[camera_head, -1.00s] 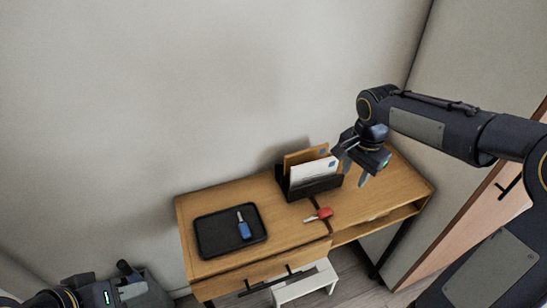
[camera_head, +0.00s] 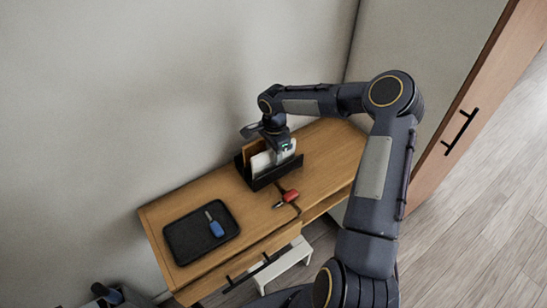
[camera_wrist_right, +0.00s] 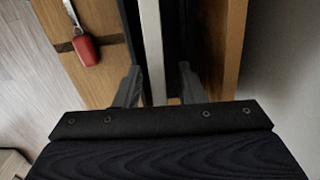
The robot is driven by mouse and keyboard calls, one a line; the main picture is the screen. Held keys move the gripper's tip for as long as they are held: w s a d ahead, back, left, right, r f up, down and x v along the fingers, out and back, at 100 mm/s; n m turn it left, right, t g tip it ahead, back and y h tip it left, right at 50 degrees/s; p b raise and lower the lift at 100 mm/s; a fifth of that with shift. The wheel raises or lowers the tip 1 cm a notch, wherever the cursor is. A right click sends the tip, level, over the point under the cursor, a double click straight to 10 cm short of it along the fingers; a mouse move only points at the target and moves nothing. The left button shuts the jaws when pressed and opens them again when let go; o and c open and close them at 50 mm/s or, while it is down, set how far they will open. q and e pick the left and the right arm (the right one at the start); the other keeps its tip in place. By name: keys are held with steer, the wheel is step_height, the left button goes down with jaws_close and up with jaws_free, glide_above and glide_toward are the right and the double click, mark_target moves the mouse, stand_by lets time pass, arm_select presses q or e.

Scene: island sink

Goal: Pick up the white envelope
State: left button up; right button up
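The white envelope (camera_head: 262,162) stands upright in a black letter holder (camera_head: 270,178) on the wooden desk. A brown envelope (camera_head: 250,150) stands behind it. My right gripper (camera_head: 277,150) is right over the holder and hides part of the white envelope. In the right wrist view the white envelope (camera_wrist_right: 152,50) shows edge-on between the two spread fingers of the right gripper (camera_wrist_right: 158,85), with gaps on both sides. The brown envelope (camera_wrist_right: 232,45) is beyond the right finger. My left gripper is not clearly visible; only a bit of dark and grey arm is at the lower left.
A red key fob (camera_head: 290,196) lies on the desk in front of the holder, also in the wrist view (camera_wrist_right: 86,50). A black tray (camera_head: 186,243) with a blue key fob (camera_head: 216,229) is at the left. A white stool (camera_head: 287,264) stands below. A wall is behind.

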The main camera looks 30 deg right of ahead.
steer(key=shift+f, duration=0.2)
jaws_close()
steer(key=shift+r, duration=0.1)
